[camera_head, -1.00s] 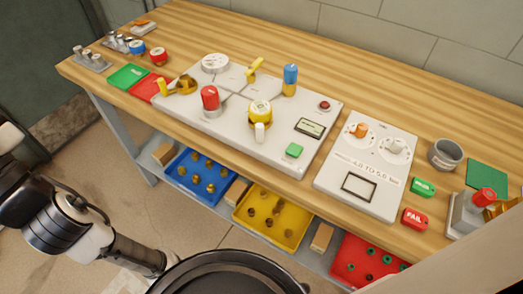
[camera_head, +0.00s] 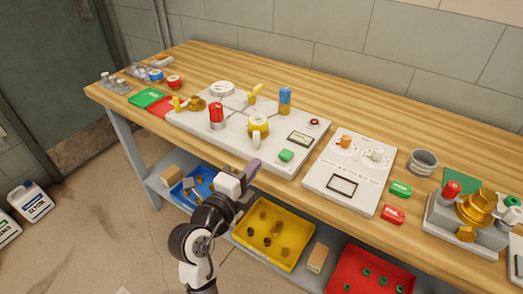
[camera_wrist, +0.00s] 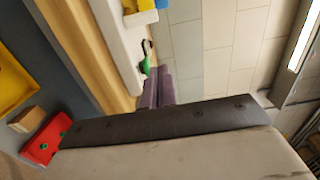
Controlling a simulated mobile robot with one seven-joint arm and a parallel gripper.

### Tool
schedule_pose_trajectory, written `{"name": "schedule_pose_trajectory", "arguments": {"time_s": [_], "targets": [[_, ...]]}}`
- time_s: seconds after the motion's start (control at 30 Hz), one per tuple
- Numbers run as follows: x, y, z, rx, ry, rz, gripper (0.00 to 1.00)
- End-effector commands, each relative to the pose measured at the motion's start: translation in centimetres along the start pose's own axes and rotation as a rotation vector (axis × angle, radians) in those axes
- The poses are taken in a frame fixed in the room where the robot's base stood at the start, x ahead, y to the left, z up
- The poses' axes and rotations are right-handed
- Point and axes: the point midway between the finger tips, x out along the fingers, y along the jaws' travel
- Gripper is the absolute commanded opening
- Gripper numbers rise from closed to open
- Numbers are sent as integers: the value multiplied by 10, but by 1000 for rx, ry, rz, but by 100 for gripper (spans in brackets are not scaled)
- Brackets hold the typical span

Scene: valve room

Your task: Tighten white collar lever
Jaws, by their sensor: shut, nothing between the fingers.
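The white collar lever (camera_head: 256,141) hangs from the front of a yellow-topped round fitting (camera_head: 258,125) on the light grey panel (camera_head: 205,127), pointing toward the bench's front edge. My gripper (camera_head: 252,168) is shut and empty, with purple fingers, just in front of the bench edge and below the lever in the picture, apart from it. The shut fingers also show in the wrist view (camera_wrist: 158,86). A white and yellow piece, probably the lever and its fitting, is cut off at the top of that view.
On the panel are a red-topped knob (camera_head: 216,115), a blue cylinder (camera_head: 285,99), a yellow lever (camera_head: 254,93) and a green button (camera_head: 286,155). A second panel (camera_head: 322,176) stands to the right. Blue, yellow (camera_head: 272,259) and red (camera_head: 345,282) bins sit on the lower shelf.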

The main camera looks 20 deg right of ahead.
Motion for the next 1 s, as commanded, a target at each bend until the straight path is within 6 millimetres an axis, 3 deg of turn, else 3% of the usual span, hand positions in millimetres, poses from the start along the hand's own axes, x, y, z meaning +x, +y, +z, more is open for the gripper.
{"name": "schedule_pose_trajectory", "arguments": {"time_s": [0.57,0.73,1.0], "targets": [[10,5,-6,13,21,6,0],[33,1,-7,13,24,6,0],[93,-1,-8,10,23,9,0]]}}
